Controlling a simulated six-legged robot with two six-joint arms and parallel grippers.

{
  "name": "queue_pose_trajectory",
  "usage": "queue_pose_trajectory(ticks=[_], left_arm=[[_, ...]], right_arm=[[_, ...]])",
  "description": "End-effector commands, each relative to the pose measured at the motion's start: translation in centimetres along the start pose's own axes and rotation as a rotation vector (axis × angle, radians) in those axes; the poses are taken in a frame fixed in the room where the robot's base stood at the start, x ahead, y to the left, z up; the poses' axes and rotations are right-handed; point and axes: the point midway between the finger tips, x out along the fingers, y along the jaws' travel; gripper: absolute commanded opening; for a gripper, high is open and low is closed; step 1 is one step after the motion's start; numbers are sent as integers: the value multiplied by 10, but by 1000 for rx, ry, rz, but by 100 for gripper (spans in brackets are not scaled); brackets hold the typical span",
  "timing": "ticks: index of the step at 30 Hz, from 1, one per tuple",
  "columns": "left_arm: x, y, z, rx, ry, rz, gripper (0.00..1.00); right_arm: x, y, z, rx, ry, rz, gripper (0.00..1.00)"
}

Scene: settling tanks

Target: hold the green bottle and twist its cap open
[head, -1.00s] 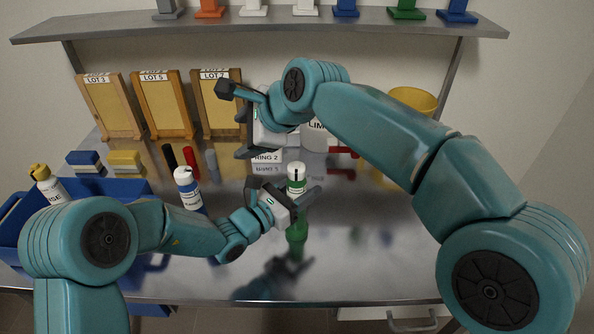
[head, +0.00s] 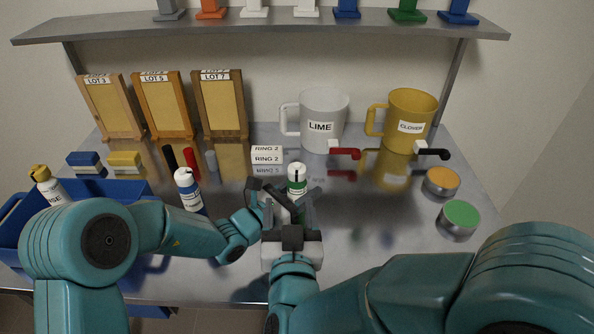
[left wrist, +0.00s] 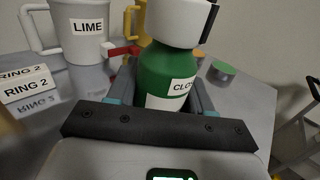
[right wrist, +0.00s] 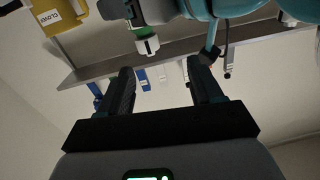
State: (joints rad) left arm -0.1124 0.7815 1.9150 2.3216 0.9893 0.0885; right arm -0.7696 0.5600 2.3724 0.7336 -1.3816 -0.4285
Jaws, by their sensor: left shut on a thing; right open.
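The green bottle (head: 297,186) has a white cap (head: 296,171) with a dark mark on it. It stands near the middle of the steel table. My left gripper (head: 284,198) is shut around the bottle's body; the left wrist view shows the green body (left wrist: 164,72) between its fingers, with the white cap (left wrist: 181,20) above. My right gripper (head: 290,208) is open in front of the bottle, its fingers pointing toward it. In the right wrist view the cap (right wrist: 147,46) appears beyond the open, empty fingertips, apart from them.
A white LIME mug (head: 325,110) and yellow CLOVER mug (head: 410,115) stand behind right. Two round tins, orange-topped (head: 442,180) and green-topped (head: 459,216), lie right. A blue-white bottle (head: 188,190) and blue bin (head: 110,188) are left. A shelf (head: 240,26) runs above.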

Motion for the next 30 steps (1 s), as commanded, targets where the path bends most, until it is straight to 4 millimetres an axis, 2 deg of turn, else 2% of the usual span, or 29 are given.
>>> queue_pose_trajectory(ticks=[5, 8, 15, 21, 25, 30], left_arm=[[0, 0, 0, 0, 1, 0, 8], [0, 0, 0, 0, 1, 0, 8], [0, 0, 0, 0, 1, 0, 8], [0, 0, -1, 0, 1, 0, 8], [0, 0, 0, 0, 1, 0, 8], [0, 0, 0, 0, 1, 0, 8]], right_arm=[[-2, 15, 6, -77, 13, 59, 65], [12, 16, 6, -78, 13, 62, 65], [65, 19, 5, -76, 14, 61, 65], [98, 20, 5, -76, 14, 58, 65], [110, 21, 4, -76, 15, 57, 65], [113, 21, 4, -76, 14, 56, 65]])
